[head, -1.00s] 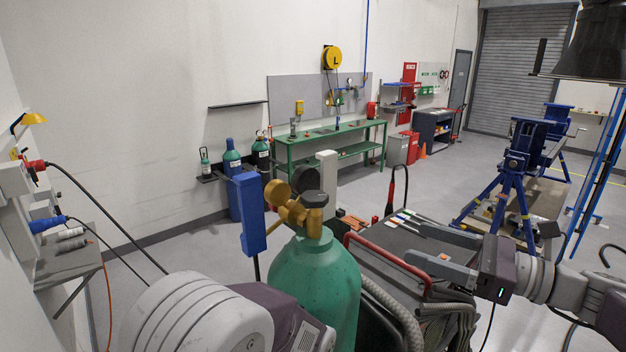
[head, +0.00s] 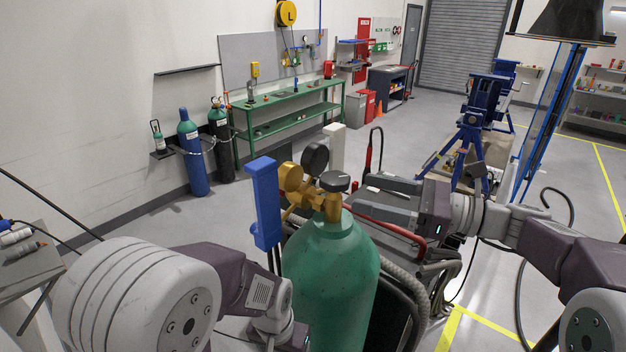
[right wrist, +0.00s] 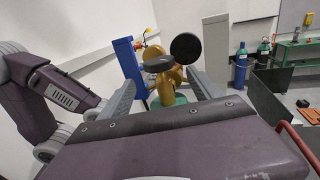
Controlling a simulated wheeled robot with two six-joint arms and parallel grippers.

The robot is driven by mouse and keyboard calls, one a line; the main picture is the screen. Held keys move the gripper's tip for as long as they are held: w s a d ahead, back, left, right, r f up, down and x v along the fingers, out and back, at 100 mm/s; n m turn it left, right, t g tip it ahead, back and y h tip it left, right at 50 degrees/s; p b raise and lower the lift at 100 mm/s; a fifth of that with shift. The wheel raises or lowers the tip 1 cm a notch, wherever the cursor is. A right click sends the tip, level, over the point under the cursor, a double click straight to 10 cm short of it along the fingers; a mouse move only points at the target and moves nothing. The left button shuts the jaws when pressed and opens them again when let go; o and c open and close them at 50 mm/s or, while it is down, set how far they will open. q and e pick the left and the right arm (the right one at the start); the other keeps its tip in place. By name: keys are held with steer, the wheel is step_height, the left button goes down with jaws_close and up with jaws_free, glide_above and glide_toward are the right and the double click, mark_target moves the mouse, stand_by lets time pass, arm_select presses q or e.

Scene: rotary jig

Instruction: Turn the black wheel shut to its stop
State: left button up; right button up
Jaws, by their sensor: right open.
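The black wheel (head: 334,181) sits on top of the brass valve (head: 327,206) of a green gas cylinder (head: 330,275). In the right wrist view the wheel (right wrist: 158,64) shows edge-on between and beyond the two grey fingers. My right gripper (head: 358,201) is open and empty, close to the right of the valve, with its fingers pointing at it. I cannot tell whether the fingers reach around the wheel.
A round black gauge (head: 315,157) and a brass-coloured gauge (head: 290,176) stand beside the wheel. A blue upright (head: 265,200) is left of the valve and a white post (head: 336,148) is behind it. A cart with a red rail (head: 412,252) lies under the right gripper.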

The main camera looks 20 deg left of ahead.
mark_target(334, 185)
steer(key=a+p, duration=0.1)
steer(key=a, duration=0.2)
steer(key=a+p, duration=0.3)
steer(key=a, duration=0.2)
steer(key=shift+w+a, duration=0.3)
steer(key=shift+w, duration=0.1)
steer(key=shift+d, duration=0.45)
steer(key=c, duration=1.4)
arm_select(q)
steer(key=r, duration=0.2)
steer(key=d+r, duration=0.1)
steer(key=r, duration=0.1)
steer(key=shift+r, duration=0.1)
arm_select(e)
steer(key=shift+o, duration=0.2)
